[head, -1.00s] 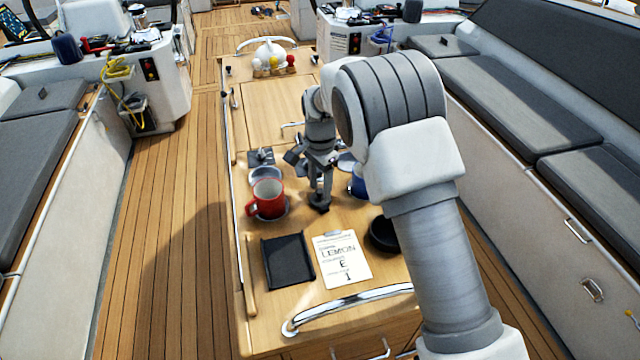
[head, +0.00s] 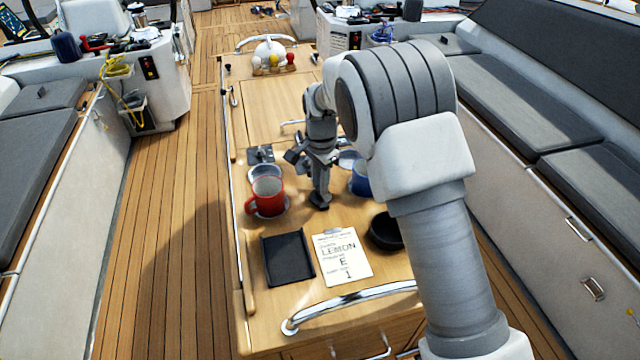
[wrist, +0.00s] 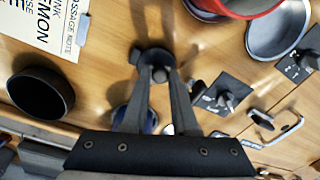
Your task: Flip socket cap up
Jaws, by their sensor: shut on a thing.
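The socket cap (wrist: 154,57) looks like a small dark round piece with a short tab on its left, low on the wooden table top. My gripper (wrist: 157,72) is shut on it, with both fingertips at its near edge in the wrist view. In the head view my gripper (head: 320,196) points down at the table, right of the red mug (head: 267,192). The dark piece shows only small there. The fingers partly cover the cap, and I cannot tell its tilt.
A blue mug (head: 360,180) stands close right of the gripper, partly behind my arm. Nearer lie a black tray (head: 288,260), a paper note (head: 342,258) and a black round bowl (head: 384,232). A switch plate (head: 260,155) sits behind the red mug. A chrome rail (head: 350,303) edges the front.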

